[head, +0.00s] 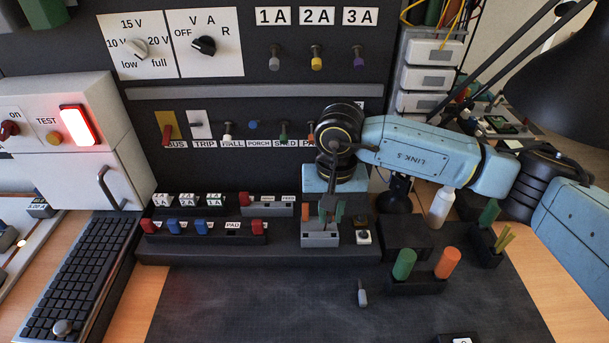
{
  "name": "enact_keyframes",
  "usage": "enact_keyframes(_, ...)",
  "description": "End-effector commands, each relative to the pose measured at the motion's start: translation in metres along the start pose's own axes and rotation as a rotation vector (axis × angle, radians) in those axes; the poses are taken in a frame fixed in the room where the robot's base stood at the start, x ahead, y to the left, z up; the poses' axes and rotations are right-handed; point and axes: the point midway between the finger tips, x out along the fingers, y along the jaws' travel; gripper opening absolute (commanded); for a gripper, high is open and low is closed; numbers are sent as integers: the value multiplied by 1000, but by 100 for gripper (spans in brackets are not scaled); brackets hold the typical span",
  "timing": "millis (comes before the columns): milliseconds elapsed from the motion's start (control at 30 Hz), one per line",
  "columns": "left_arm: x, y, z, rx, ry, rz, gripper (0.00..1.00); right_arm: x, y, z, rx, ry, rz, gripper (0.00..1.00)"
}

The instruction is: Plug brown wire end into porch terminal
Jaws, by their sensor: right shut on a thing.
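The porch terminal's label (258,143) is on the dark wall panel, with a blue round stub (253,124) above it. My right gripper (331,214) points down at the grey block (319,238) on the black bench stand, below and right of the porch label. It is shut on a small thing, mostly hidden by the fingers. A bit of green shows beside the fingers, but I cannot tell whether it is held. I cannot make out a brown wire end. My left gripper is out of view.
Orange and green pegs (447,262) stand in a black holder right of centre. A black lamp (566,75) hangs at the right. A keyboard (78,275) lies at the left. The dark mat (250,300) in front is mostly clear.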

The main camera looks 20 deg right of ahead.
Motion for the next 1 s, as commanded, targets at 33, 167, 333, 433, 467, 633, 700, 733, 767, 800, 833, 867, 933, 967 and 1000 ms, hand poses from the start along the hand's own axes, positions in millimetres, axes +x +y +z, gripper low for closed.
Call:
enact_keyframes(33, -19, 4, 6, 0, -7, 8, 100, -15, -7, -1, 48, -6, -2, 0)
enact_keyframes(167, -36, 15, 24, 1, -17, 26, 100, -23, -20, -5, 182, -4, -2, 0)
enact_keyframes(333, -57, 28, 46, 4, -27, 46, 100, -29, -34, -6, 334, -7, 1, 0)
enact_keyframes(433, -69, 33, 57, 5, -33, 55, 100, -31, -40, -5, 409, -9, 6, 0)
enact_keyframes(467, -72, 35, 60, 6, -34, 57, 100, -32, -41, -5, 429, -10, 7, 0)
enact_keyframes(633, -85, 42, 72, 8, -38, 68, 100, -33, -47, -3, 512, -12, 15, 0)
enact_keyframes(700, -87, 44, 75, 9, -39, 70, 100, -32, -48, -2, 533, -13, 17, 0)
enact_keyframes(733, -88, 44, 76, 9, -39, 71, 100, -32, -49, -2, 539, -14, 18, 0)
enact_keyframes(767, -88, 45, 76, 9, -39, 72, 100, -31, -49, -1, 543, -14, 18, 0)
enact_keyframes(800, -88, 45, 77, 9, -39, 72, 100, -31, -50, -1, 547, -14, 18, 0)
enact_keyframes(833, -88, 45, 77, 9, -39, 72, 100, -31, -50, -1, 549, -13, 18, 0)
enact_keyframes(867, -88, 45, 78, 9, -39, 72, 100, -30, -50, -1, 550, -13, 18, 0)
enact_keyframes(933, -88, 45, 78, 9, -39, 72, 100, -30, -50, -1, 551, -13, 18, 0)
enact_keyframes(967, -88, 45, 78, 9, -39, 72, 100, -30, -50, -1, 550, -13, 18, 0)
enact_keyframes(1000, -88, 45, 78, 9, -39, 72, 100, -30, -50, -1, 550, -13, 18, 0)
